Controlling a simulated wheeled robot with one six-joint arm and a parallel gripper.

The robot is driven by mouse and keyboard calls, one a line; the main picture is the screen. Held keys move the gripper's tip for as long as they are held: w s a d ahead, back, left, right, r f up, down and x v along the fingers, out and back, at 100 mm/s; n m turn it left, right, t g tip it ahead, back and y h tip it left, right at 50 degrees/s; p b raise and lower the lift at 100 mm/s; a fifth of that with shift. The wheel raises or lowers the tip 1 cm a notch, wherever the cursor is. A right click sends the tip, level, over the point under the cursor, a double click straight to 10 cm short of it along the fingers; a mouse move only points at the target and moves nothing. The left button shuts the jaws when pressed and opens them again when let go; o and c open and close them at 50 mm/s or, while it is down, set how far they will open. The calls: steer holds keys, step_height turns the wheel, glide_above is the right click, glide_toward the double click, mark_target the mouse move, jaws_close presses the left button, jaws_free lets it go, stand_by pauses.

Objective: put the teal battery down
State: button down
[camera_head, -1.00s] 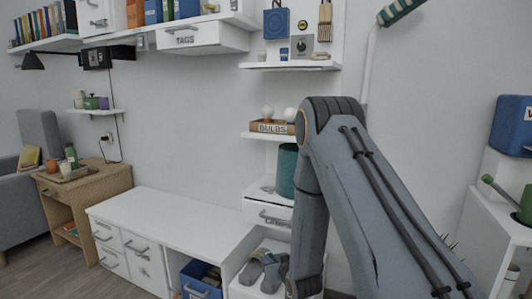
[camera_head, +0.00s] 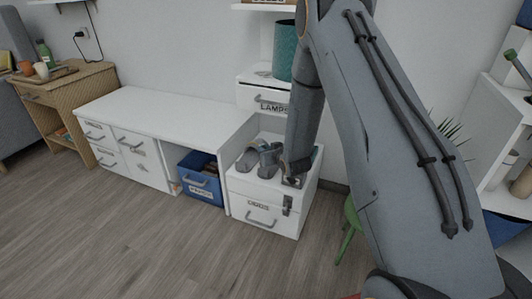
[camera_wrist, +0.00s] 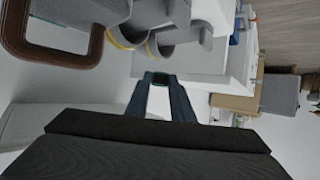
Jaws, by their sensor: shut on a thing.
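My gripper (camera_wrist: 160,84) is shut on a small dark teal thing (camera_wrist: 161,77), which looks like the teal battery. Only a little of it shows between the fingertips in the wrist view. The battery cannot be made out in that view. I cannot tell whether it touches a surface.
A brown loop-shaped handle (camera_wrist: 97,45) is at upper left there. In the head view a blue bin (camera_head: 203,185) stands left of the cabinet, below a long white bench top (camera_head: 165,112). Open floor lies in front.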

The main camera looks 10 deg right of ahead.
steer(key=shift+f+b, duration=0.75)
steer(key=shift+f, duration=2.5)
steer(key=shift+f, duration=0.15)
steer(key=c, duration=1.9)
jaws_free()
steer(key=shift+c, duration=0.2)
steer(key=o, duration=0.4)
